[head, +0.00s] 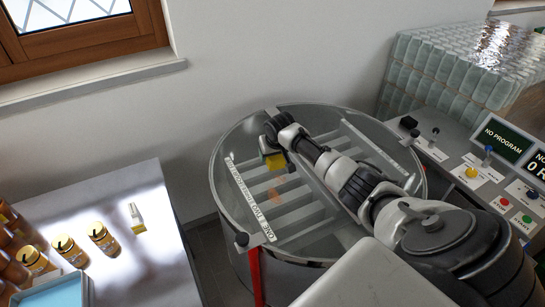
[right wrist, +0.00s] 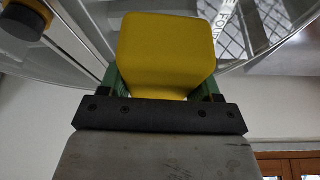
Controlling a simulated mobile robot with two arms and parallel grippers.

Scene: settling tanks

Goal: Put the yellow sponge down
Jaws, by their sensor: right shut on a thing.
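The yellow sponge (head: 275,160) is in my right gripper (head: 284,152), above the round settling tank (head: 222,215). In the right wrist view the sponge (right wrist: 166,50) fills the space between the two green fingers of the gripper (right wrist: 165,85), which are shut on it. A faint orange patch, which looks like a reflection, shows below the sponge on the tank. I cannot tell the exact height of the sponge over the tank. My left gripper is not in view.
A metal table (head: 150,265) stands at left with several amber jars (head: 103,238), a small white-and-yellow bottle (head: 136,218) and a blue tray (head: 55,292). A control panel (head: 470,170) with buttons and stacked clear blocks (head: 455,75) are at right. A red strap (head: 255,275) hangs at the tank's front.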

